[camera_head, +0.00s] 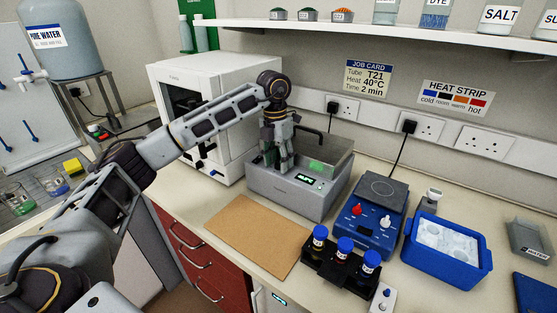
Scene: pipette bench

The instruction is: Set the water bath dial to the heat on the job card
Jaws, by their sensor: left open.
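The job card (367,80) on the back wall reads Tube T21, Heat 40°C, Time 2 min. The grey water bath (291,203) stands at the middle of the bench, with a clear lid and a small lit display (305,178) on its front top. The display's reading is too small to make out. My left gripper (277,168) is open, pointing down over the left part of the bath's front panel. No dial shows clearly; the gripper may hide it, and I cannot tell whether the fingers touch the bath. My right gripper is not in view.
A white oven-like cabinet (225,75) stands behind my left arm. A brown board (256,232) lies in front of the bath. To the right are a blue device (372,221), a rack with blue-capped tubes (343,249) and a blue ice tub (447,266).

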